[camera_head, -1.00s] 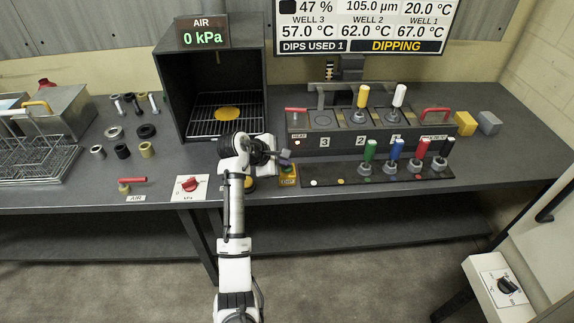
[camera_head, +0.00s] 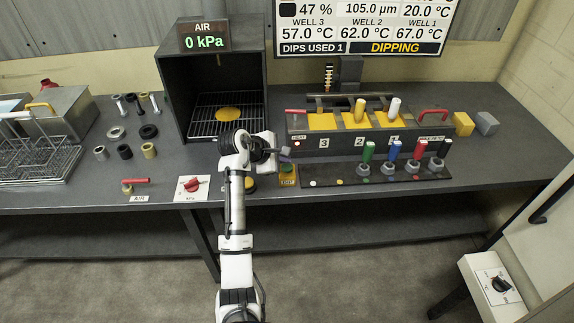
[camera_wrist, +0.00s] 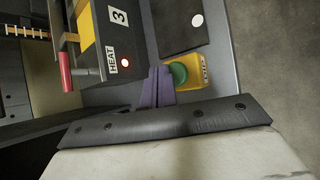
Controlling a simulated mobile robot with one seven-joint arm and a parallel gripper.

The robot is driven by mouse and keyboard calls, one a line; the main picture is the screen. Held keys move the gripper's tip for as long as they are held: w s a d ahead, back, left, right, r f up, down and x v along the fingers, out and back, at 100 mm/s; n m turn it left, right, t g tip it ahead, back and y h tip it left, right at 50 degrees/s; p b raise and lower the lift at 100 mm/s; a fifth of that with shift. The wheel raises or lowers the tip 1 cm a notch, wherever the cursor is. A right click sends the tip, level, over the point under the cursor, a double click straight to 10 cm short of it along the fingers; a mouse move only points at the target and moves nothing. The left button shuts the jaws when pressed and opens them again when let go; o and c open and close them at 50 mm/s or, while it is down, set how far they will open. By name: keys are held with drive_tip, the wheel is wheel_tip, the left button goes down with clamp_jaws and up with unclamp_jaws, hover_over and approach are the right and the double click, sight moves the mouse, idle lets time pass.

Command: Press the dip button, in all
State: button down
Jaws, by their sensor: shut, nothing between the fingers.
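The dip button is a green round cap (camera_head: 287,168) on a small yellow box (camera_head: 287,180) at the bench's front, left of the row of coloured handles. In the wrist view the green cap (camera_wrist: 179,73) sits on the yellow box (camera_wrist: 196,72), partly hidden by my fingers. My gripper (camera_head: 285,154) is shut and empty. In the head view its tips appear just above and behind the cap. In the wrist view the purple-grey fingers (camera_wrist: 158,84) lie beside the cap; contact cannot be told. The display (camera_head: 362,28) reads "DIPS USED 1" and "DIPPING".
The well unit (camera_head: 350,142) stands behind the button, with yellow well surfaces showing. The green handle (camera_head: 368,152) and other handles stand to the right. A dark chamber (camera_head: 212,60) reading "AIR 0 kPa" is at the left. A red knob (camera_head: 192,185) is at the front left.

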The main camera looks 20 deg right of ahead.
sight(283, 168)
wheel_tip(283, 168, up, 3)
drive_tip(key=p, duration=0.2)
drive_tip(key=shift+f+p, duration=0.2)
drive_tip(key=shift+p, duration=0.2)
drive_tip(key=shift+r, duration=1.2)
